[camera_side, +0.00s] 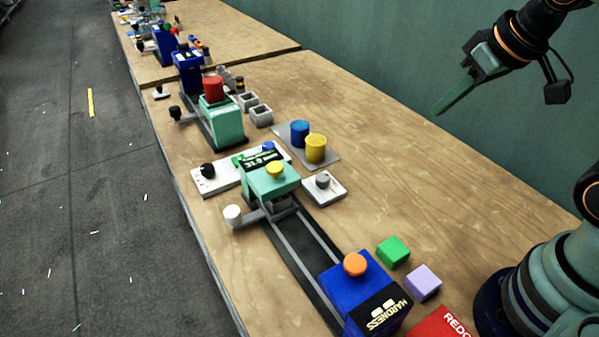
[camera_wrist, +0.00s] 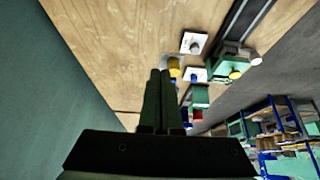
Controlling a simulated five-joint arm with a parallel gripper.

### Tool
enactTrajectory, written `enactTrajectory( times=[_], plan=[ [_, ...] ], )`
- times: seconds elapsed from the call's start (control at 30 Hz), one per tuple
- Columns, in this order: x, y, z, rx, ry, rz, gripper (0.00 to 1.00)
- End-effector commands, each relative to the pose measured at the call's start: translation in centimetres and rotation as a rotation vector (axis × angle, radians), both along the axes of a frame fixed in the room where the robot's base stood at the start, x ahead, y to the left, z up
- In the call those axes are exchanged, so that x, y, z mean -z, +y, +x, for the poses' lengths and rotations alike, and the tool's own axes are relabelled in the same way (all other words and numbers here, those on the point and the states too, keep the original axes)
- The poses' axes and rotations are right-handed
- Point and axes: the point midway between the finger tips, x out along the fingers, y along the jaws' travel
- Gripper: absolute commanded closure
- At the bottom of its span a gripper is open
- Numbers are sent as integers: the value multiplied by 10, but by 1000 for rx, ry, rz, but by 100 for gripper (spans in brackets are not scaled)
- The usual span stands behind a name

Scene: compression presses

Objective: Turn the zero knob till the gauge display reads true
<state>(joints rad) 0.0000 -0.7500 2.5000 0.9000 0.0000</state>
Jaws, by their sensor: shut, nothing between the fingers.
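A white plate (camera_side: 334,193) with a grey knob (camera_side: 323,181) lies on the bench beside the teal press (camera_side: 272,182); a plate with a grey knob (camera_wrist: 194,47) also shows in the wrist view. A white panel (camera_side: 228,178) with a black knob (camera_side: 207,170) sits behind the press. No marking shows which one is the zero knob. My gripper (camera_side: 440,108) is shut and empty, raised at upper right, well away from both knobs. Its fingers (camera_wrist: 160,72) point forward in the wrist view.
Blue (camera_side: 300,133) and yellow (camera_side: 316,148) cylinders stand on a grey plate. A blue HARDNESS box (camera_side: 350,283) with an orange button ends the dark rail. Green (camera_side: 393,252) and lilac (camera_side: 423,282) blocks lie near it. The right side of the bench (camera_side: 440,200) is clear.

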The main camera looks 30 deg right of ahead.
Motion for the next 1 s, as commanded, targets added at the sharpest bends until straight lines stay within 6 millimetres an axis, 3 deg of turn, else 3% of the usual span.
enactTrajectory(
  times=[0.3,0.5,0.77,1.0],
  plan=[
    [0,0,0,0,0,0,100],
    [-2,4,7,6,23,9,29],
    [-2,25,50,58,151,54,29],
    [17,54,97,123,278,77,29]
  ],
)
